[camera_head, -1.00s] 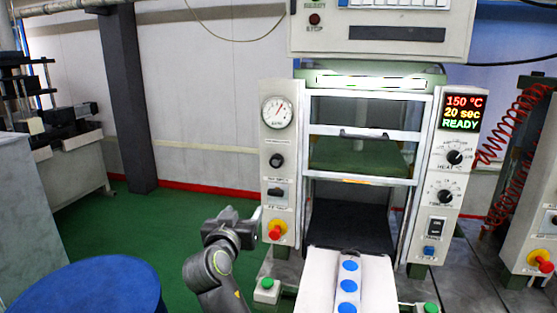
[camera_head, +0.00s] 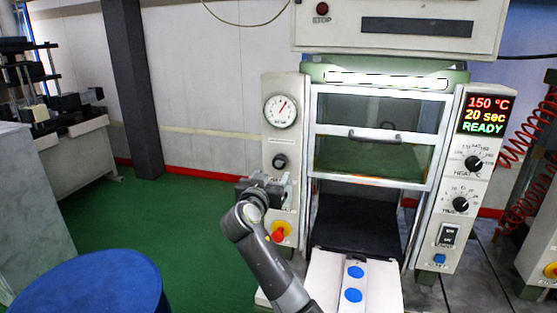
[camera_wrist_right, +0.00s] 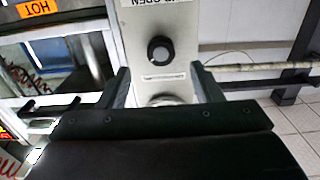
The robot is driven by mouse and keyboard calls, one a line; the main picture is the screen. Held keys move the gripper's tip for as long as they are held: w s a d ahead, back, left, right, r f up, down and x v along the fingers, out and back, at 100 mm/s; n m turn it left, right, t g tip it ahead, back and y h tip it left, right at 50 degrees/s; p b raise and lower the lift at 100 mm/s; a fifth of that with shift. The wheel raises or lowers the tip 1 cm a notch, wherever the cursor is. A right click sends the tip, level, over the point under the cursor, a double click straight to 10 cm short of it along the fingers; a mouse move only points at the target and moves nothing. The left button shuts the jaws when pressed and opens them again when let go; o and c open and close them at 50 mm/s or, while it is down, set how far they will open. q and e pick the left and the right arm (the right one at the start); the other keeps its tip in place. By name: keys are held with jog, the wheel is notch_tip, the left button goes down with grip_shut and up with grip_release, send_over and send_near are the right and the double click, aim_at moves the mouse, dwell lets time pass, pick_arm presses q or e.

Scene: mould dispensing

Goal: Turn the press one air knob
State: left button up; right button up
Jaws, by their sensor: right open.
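The press one air knob, a round black knob (camera_head: 279,161), is on the pale left panel of the press, below the pressure gauge (camera_head: 280,110). My right gripper (camera_head: 282,184) is just below the knob in the head view, in front of the panel, and hides the switch there. In the right wrist view the panel appears upside down. The knob (camera_wrist_right: 160,48) shows beyond the open fingers of my right gripper (camera_wrist_right: 164,86), roughly centred between them; nothing is held. I cannot tell the exact distance to the panel. My left gripper is not in view.
A red knob on a yellow base (camera_head: 281,231) is just below my right gripper. The press window with its handle (camera_head: 375,136) is to the right. A pale tray with blue discs (camera_head: 330,275) is in front. A blue drum (camera_head: 90,285) stands at lower left.

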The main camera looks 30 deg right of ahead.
aim_at(278, 165)
jog(key=p+x, duration=0.2)
jog(key=x, duration=0.4)
jog(key=shift+w+d+r, duration=0.1)
jog(key=shift+w+r, duration=0.05)
jog(key=shift+w+d, duration=0.35)
jog(key=shift+d, duration=0.05)
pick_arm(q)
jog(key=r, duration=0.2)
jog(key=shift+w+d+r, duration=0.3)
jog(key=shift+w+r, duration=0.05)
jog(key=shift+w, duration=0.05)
pick_arm(e)
jog(key=c, duration=1)
jog(key=shift+f+b, duration=0.25)
jog(key=shift+b, duration=0.15)
jog(key=m+b, duration=0.5)
jog(key=b, duration=0.5)
pick_arm(q)
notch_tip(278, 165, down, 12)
jog(key=b, duration=0.1)
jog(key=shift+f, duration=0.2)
pick_arm(e)
jog(key=shift+r+m, duration=0.1)
jog(key=shift+m, duration=0.4)
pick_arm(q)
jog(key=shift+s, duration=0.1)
